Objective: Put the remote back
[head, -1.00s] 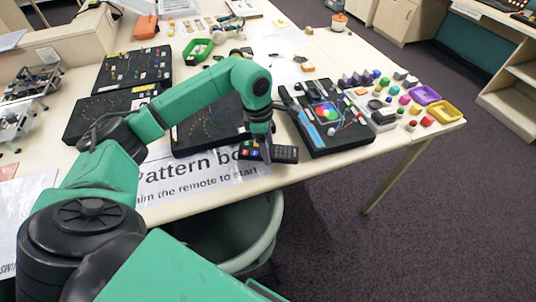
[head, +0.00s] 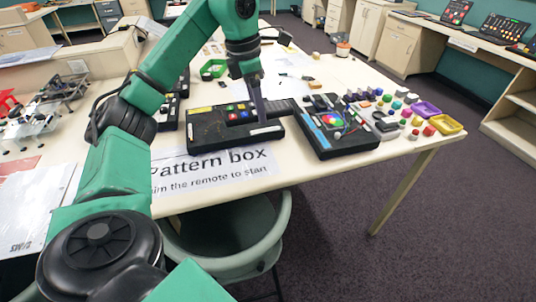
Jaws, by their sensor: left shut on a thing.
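The black remote (head: 281,108), with coloured buttons at its left end, is in my left gripper (head: 262,118). The gripper points down and is shut on the remote. The remote lies across the view over the black pattern box (head: 206,132); I cannot tell whether it touches the box. The gripper hides part of both. A sign reading "Pattern box", with smaller words about aiming the remote (head: 225,170), lies on the table in front of the box. My right gripper is not in view.
A second black box with a coloured disc (head: 338,145) stands just right of the pattern box. Several small coloured pieces and a purple (head: 427,109) and a yellow tray (head: 446,124) lie at the table's right end. A green chair (head: 228,262) stands at the front edge.

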